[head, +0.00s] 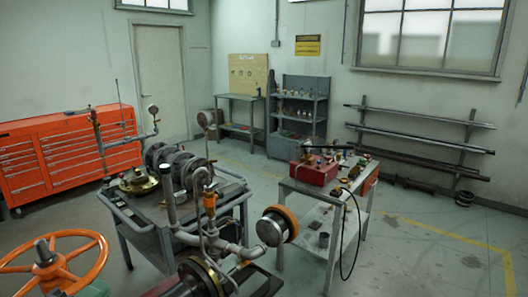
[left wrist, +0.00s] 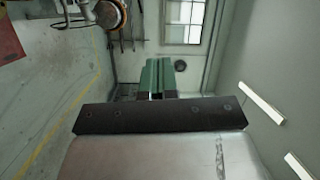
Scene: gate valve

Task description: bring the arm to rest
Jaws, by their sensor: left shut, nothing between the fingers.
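My left gripper (left wrist: 157,92) shows in the left wrist view, with short green fingers beyond a dark crossbar. The fingers are together with nothing between them, and open space lies around them. I cannot pick out either gripper clearly in the head view. The gate valve's orange handwheel (head: 48,270) is at the lower left of the head view, partly cut off by the frame edge. No gripper is seen touching it. My right gripper is not seen.
Pipework with an orange-rimmed flange (head: 277,226) stands at centre; the flange also shows in the left wrist view (left wrist: 110,13). Behind are a cart with a red box (head: 313,172), an orange tool cabinet (head: 70,150) and a pipe rack (head: 420,135). Floor at right is clear.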

